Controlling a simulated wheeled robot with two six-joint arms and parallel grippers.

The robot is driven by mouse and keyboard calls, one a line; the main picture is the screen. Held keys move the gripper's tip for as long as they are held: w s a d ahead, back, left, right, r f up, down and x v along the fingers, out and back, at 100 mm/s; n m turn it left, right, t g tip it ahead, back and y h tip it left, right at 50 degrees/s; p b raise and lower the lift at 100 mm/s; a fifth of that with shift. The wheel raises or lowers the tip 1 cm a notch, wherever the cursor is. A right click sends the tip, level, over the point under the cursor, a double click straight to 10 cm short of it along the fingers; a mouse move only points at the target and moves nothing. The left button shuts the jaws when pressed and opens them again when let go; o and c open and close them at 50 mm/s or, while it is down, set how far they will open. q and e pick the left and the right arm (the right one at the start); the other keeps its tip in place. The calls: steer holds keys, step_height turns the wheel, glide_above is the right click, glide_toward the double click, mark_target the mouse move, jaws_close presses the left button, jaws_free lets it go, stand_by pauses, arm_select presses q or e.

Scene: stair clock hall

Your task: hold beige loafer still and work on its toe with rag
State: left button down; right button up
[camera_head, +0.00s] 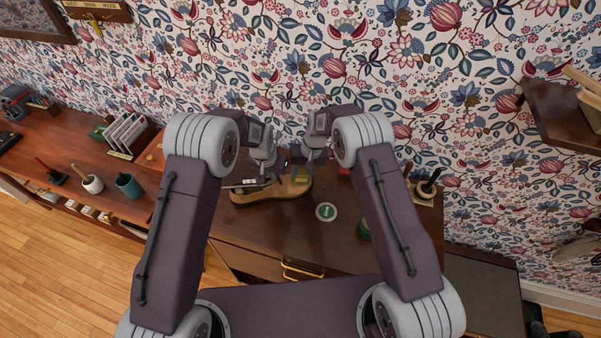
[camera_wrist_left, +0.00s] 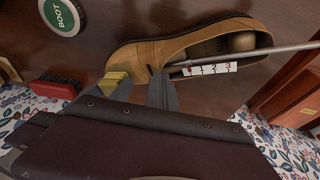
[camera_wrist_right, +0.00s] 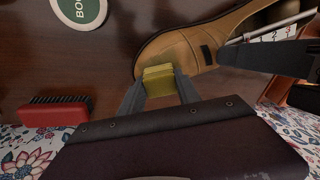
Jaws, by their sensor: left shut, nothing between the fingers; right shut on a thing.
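The beige loafer (camera_head: 268,192) lies on the dark wooden bench top, its toe to the right in the head view. It also shows in the left wrist view (camera_wrist_left: 190,45). My left gripper (camera_wrist_left: 160,80) is shut and empty, its fingertips at the shoe's upper beside the opening; whether they touch is hard to tell. My right gripper (camera_wrist_right: 158,85) is shut on a folded yellow rag (camera_wrist_right: 158,78), which lies at the toe of the loafer (camera_wrist_right: 185,42) and seems to touch it. The rag's underside is hidden.
A round green-and-white disc marked BOOT (camera_wrist_right: 80,10) lies beyond the toe. A red brush (camera_wrist_right: 55,110) lies toward the wall. A metal rod (camera_wrist_left: 270,52) and a numbered white strip (camera_wrist_left: 205,70) cross the shoe's opening. Cups (camera_head: 128,185) and a card rack (camera_head: 126,134) stand left.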

steer(key=shift+w+d+f, duration=0.1)
steer(key=shift+d+f, duration=0.1)
steer(key=shift+d, duration=0.25)
steer(key=shift+w+v, duration=0.2)
steer(key=shift+v, duration=1.05)
steer(key=shift+w+v, duration=0.15)
steer(key=shift+v, duration=1.1)
steer(key=w+d+r, duration=0.1)
steer(key=d+r, duration=0.2)
steer(key=d, duration=0.4)
steer(key=shift+w, duration=0.15)
steer(key=shift+a, duration=0.1)
